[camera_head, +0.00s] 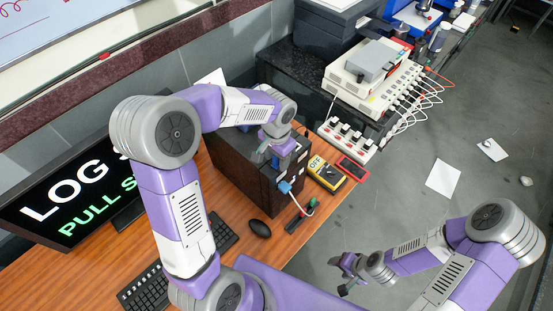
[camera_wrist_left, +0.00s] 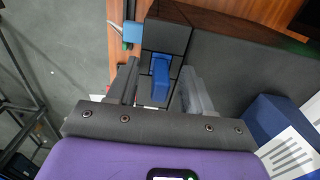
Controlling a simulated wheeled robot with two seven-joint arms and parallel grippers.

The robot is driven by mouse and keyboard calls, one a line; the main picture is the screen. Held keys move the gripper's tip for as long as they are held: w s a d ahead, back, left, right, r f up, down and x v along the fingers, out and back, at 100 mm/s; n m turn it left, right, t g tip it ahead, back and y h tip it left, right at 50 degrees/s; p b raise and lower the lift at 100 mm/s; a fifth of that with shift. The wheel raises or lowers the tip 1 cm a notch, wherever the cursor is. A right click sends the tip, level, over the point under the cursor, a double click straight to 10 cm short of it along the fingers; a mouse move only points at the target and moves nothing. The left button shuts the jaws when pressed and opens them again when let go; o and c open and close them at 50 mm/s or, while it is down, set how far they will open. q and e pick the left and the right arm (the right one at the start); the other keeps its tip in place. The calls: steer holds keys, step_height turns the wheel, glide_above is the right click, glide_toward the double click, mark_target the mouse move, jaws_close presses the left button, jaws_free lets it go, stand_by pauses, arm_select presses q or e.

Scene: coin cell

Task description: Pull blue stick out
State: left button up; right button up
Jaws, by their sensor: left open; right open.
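The blue stick (camera_wrist_left: 161,78) shows in the left wrist view, standing out from the dark front face of a black box (camera_head: 236,171). My left gripper (camera_wrist_left: 160,70) is open, with one finger on each side of the stick and visible gaps between. I cannot tell how deep the fingers reach along it. In the head view my left gripper (camera_head: 277,150) is at the upper front of the box and mostly covers the stick. My right gripper (camera_head: 344,273) is open and empty, held over the grey floor, away from the box.
A blue plug (camera_head: 285,187) with a white cable is low on the box front and also shows in the wrist view (camera_wrist_left: 132,32). A yellow meter (camera_head: 326,173), a mouse (camera_head: 260,229), keyboards and a monitor (camera_head: 75,192) are on the wooden desk (camera_head: 105,277).

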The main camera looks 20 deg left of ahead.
stand_by(0.5)
arm_select(q)
jaws_close()
steer(key=shift+r, duration=0.1)
steer(key=shift+r+p, duration=2.35)
steer(key=shift+r, duration=0.6)
